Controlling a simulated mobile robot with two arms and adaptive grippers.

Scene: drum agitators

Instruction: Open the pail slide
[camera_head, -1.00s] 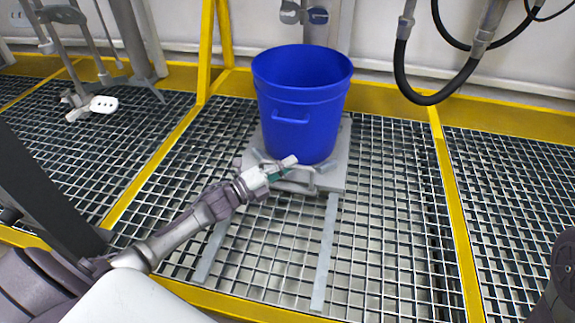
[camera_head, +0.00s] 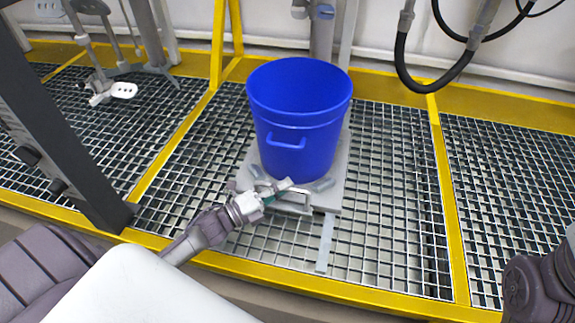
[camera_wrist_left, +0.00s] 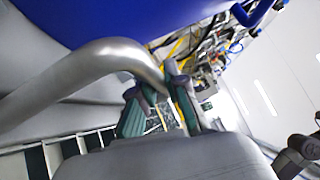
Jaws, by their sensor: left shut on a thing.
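The pail slide is a grey plate (camera_head: 336,187) on the floor grating. A blue pail (camera_head: 300,118) stands upright on it. A metal handle (camera_head: 298,208) is at the slide's near edge. My left gripper (camera_head: 279,191) is shut on this handle, just in front of the pail's base. In the left wrist view the curved handle tube (camera_wrist_left: 85,78) runs into the gripper's green-padded fingers (camera_wrist_left: 160,112). A light rail (camera_head: 326,247) shows on the grating between the slide and the front frame. My right gripper is not in view.
Yellow beams (camera_head: 447,190) divide the grating and border it at front and back. Black hoses (camera_head: 425,85) hang behind at the right. A metal column (camera_head: 323,35) stands behind the pail. Bare grating (camera_head: 395,170) lies right of the slide.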

